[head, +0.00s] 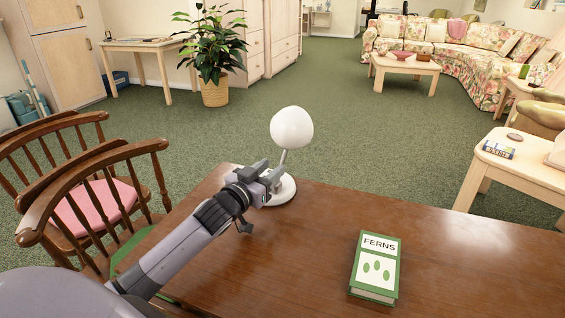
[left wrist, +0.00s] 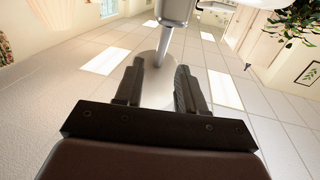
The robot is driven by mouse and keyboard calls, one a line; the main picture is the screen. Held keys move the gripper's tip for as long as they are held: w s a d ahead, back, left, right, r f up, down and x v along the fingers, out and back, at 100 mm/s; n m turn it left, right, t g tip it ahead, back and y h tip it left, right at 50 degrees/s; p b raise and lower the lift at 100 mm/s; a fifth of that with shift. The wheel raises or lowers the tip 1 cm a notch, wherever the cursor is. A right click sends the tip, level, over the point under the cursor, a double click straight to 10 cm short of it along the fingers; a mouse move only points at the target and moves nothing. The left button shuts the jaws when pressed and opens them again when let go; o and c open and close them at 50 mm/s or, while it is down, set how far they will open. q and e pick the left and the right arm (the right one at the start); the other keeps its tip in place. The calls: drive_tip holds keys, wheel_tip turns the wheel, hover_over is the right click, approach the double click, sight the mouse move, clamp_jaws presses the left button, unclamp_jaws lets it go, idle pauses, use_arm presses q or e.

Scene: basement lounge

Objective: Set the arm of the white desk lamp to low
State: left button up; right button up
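The white desk lamp stands on the wooden table's far left part. Its round white head (head: 292,128) is raised above the base (head: 284,188) on a thin arm (head: 283,158) leaning slightly right. My left gripper (head: 272,178) is at the lamp, low by its arm and partly covering the base. In the left wrist view, which looks upside down, the two dark fingers (left wrist: 160,72) are apart. The lamp's arm (left wrist: 163,46) and pale round head show in the gap between them. I cannot tell whether a finger touches the lamp. My right gripper is not in view.
A green book titled FERNS (head: 376,268) lies on the brown table (head: 460,260). Wooden chairs (head: 100,190) stand at the left. A potted plant (head: 215,92), a floral sofa (head: 460,45) and a side table (head: 515,165) are beyond.

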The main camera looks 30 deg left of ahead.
sight(282, 160)
use_arm(q)
drive_tip(key=shift+w, duration=3.15)
clamp_jaws()
